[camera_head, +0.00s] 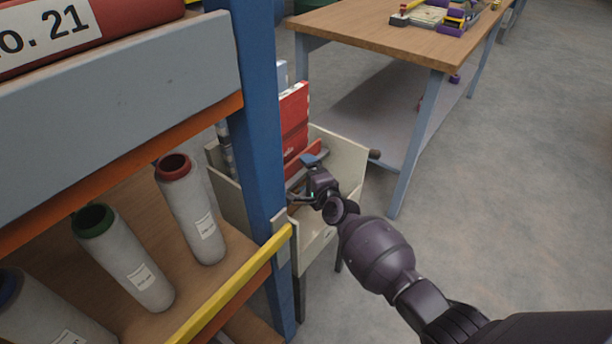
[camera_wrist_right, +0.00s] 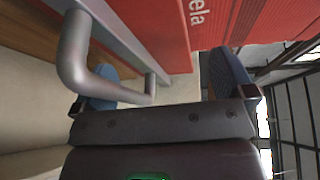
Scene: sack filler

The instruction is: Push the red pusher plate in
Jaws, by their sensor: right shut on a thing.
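The red pusher plate (camera_head: 303,160) stands in a pale open-topped box (camera_head: 345,150) behind the blue post, with a red printed pack (camera_head: 293,120) behind it. In the right wrist view a grey bar handle (camera_wrist_right: 75,55) reaches in between the fingers, and the red printed face (camera_wrist_right: 185,20) fills the space behind it. My right gripper (camera_head: 310,175) is at the plate's near side, inside the box, and shut on the handle. The fingers look wide apart in the wrist view (camera_wrist_right: 165,88), and the exact contact is hard to see. My left gripper is not in view.
A blue post (camera_head: 257,120) and a yellow rail (camera_head: 230,285) stand close left of my right arm. Shelves hold white rolls (camera_head: 190,210) with coloured ends. A wooden table (camera_head: 400,35) stands behind. The floor at right is clear.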

